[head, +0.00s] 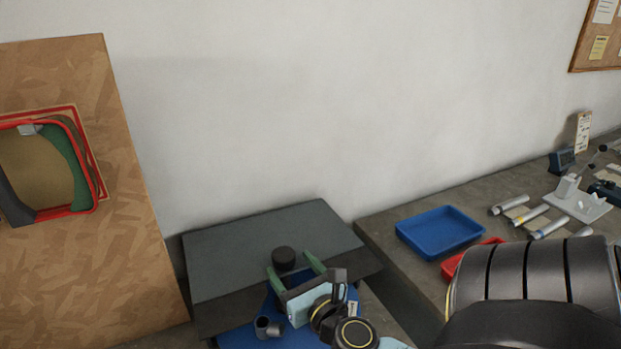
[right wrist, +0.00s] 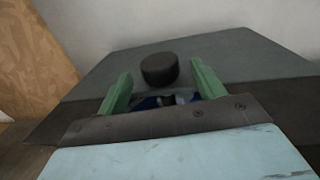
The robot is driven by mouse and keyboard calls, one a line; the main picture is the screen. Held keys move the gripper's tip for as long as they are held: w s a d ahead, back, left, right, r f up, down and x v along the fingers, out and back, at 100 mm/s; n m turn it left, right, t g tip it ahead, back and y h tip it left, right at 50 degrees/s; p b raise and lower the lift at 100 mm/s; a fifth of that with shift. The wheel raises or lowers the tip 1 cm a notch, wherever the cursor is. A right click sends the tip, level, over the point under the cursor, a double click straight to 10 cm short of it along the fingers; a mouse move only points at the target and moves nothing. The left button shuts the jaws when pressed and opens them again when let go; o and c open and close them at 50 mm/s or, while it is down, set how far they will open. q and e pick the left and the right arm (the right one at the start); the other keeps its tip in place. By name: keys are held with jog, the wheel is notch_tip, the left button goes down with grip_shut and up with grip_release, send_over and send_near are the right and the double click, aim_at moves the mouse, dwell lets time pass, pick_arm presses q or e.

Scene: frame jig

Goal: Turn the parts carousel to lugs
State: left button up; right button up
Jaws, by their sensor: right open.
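The parts carousel (head: 238,338) is a blue disc, partly hidden under my right arm and the dark plate's shadowed edge. A round black knob (head: 284,258) stands up by it and also shows in the right wrist view (right wrist: 159,69). Dark grey cylindrical parts (head: 267,328) sit on the disc, and a small white label shows at its right. My right gripper (head: 297,270) is open, its green fingers pointing toward the knob. In the right wrist view the knob appears between and just beyond the fingertips; contact cannot be told. My left gripper is not in view.
A dark grey panel (head: 250,250) lies behind the carousel against the wall. A blue tray (head: 440,232), a red tray (head: 452,264) and several tubes stand on the right bench. A wooden board (head: 130,240) with a red-edged frame (head: 100,185) rises at the left.

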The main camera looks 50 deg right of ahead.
jog(key=b+v, duration=0.2)
jog(key=v, duration=0.5)
jog(key=shift+s, duration=0.25)
jog(key=shift+a, duration=0.1)
